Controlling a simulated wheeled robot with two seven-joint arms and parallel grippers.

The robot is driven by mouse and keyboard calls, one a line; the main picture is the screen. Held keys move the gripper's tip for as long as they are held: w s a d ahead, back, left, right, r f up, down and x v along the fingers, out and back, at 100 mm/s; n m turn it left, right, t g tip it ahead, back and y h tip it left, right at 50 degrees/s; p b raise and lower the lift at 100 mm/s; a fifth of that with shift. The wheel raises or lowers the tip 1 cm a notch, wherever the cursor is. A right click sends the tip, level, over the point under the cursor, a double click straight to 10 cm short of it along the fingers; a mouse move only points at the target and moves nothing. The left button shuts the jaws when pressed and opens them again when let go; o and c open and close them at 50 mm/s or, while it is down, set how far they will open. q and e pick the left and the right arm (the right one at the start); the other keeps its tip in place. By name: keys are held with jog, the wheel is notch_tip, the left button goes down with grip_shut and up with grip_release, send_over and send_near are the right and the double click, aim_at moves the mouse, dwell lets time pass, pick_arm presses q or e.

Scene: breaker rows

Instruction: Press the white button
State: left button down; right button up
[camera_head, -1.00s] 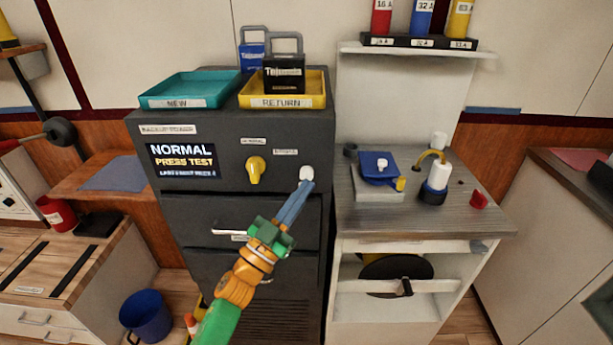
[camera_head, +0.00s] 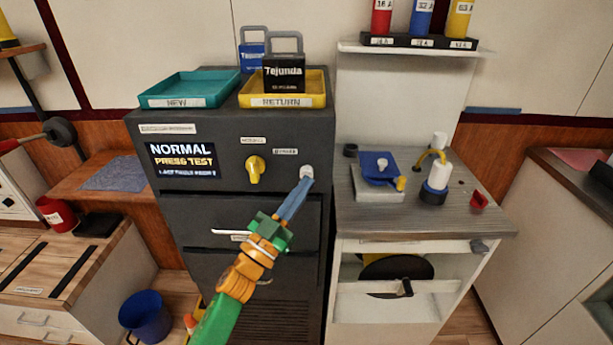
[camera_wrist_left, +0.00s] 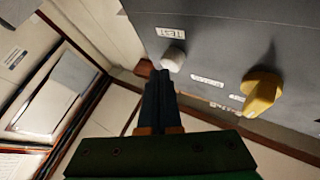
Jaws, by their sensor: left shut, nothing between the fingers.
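The white button (camera_head: 307,171) sits on the upper right of the dark cabinet's front panel, under a small label. It also shows in the left wrist view (camera_wrist_left: 173,59), beside a label that reads TEST. My left gripper (camera_head: 308,183) is shut and empty, with its blue fingers pointing up at the button. In the left wrist view the fingertips (camera_wrist_left: 160,74) are right by the button's edge. I cannot tell whether they touch it. My right gripper is not in view.
A yellow knob (camera_head: 255,169) is left of the button, and a display (camera_head: 183,161) reads NORMAL, PRESS TEST. A teal tray (camera_head: 190,90) and a yellow tray (camera_head: 283,103) lie on the cabinet. A side bench (camera_head: 430,222) stands to the right.

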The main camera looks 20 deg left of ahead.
pick_arm(q)
jog(key=shift+w+a+b, duration=0.25)
jog(key=shift+w+b, duration=0.2)
jog(key=shift+w, duration=0.3)
dwell(0.8)
jog(key=shift+r, duration=0.1)
jog(key=shift+s+d+f+p, duration=0.1)
jog(key=shift+s+d+p, duration=0.1)
jog(key=shift+s+p, duration=0.3)
jog(key=shift+s+d+f+p, duration=0.15)
jog(key=shift+s+p, duration=0.1)
jog(key=shift+s, duration=0.35)
jog(key=s+p, duration=0.1)
jog(key=s, duration=0.1)
jog(key=s+d+p, duration=0.1)
jog(key=s, duration=0.2)
jog(key=shift+d+p, duration=0.2)
jog(key=shift+p, duration=0.1)
